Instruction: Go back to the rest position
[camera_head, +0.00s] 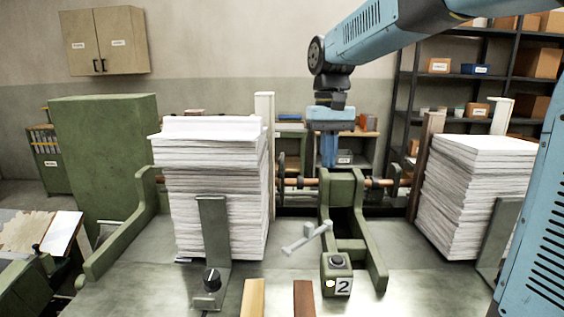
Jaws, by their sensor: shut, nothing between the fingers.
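My gripper (329,160) points straight down in the middle of the view, at the end of my blue arm. Its fingers are together with nothing between them. It hangs above and behind the green machine frame (343,200), in front of the back shelves. Whether it touches the frame or the shaft behind cannot be told from this view. A tall paper stack (215,200) stands to its left and another paper stack (470,195) to its right, both apart from the gripper.
A control box (337,273) with a button, marked 2, and a grey handle (306,238) are below the gripper. A knob box (209,288) stands front left. Upright posts (265,150) flank the stacks. A dark shelf rack (470,75) is back right.

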